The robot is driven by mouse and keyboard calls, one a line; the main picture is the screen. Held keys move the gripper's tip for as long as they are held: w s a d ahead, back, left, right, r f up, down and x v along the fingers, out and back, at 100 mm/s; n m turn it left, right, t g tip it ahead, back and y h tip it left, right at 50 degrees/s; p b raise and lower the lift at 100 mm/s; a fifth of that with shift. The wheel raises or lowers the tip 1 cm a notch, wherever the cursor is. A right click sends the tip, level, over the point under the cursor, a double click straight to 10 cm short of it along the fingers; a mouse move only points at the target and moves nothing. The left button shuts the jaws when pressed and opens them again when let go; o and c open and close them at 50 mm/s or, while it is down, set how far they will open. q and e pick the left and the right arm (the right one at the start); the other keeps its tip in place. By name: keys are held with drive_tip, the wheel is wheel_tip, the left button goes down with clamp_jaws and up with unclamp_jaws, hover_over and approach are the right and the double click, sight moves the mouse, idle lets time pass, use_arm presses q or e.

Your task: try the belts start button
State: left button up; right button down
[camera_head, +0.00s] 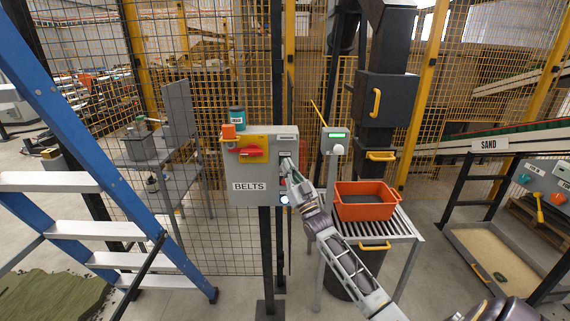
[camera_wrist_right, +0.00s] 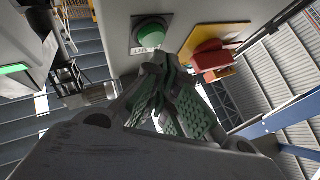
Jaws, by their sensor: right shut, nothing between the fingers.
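The grey control box (camera_head: 235,172) labelled BELTS stands on a dark post left of centre in the head view. A red switch (camera_head: 252,152) on a yellow plate is on its front; the switch also shows in the wrist view (camera_wrist_right: 210,58). A round green button (camera_wrist_right: 152,32) on a dark square plate shows in the wrist view, with a small white label beside it. My right gripper (camera_head: 287,164) is shut and empty in front of the box's right side. Its fingertips (camera_wrist_right: 163,62) are close to the green button; I cannot tell whether they touch. My left gripper is out of view.
A lit round button (camera_head: 284,200) is low on the box. An orange crate (camera_head: 364,204) sits on rollers at right. A blue ladder (camera_head: 95,130) stands left; mesh fencing is behind.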

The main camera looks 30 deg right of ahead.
drive_tip(key=s+a+p, duration=0.1)
drive_tip(key=s+p, duration=0.1)
drive_tip(key=s, duration=0.1)
drive_tip(key=s+a, duration=0.1)
drive_tip(key=shift+s+a+p, duration=0.15)
drive_tip(key=shift+a+p, duration=0.15)
drive_tip(key=shift+p, duration=0.1)
idle(0.4)
idle(0.8)
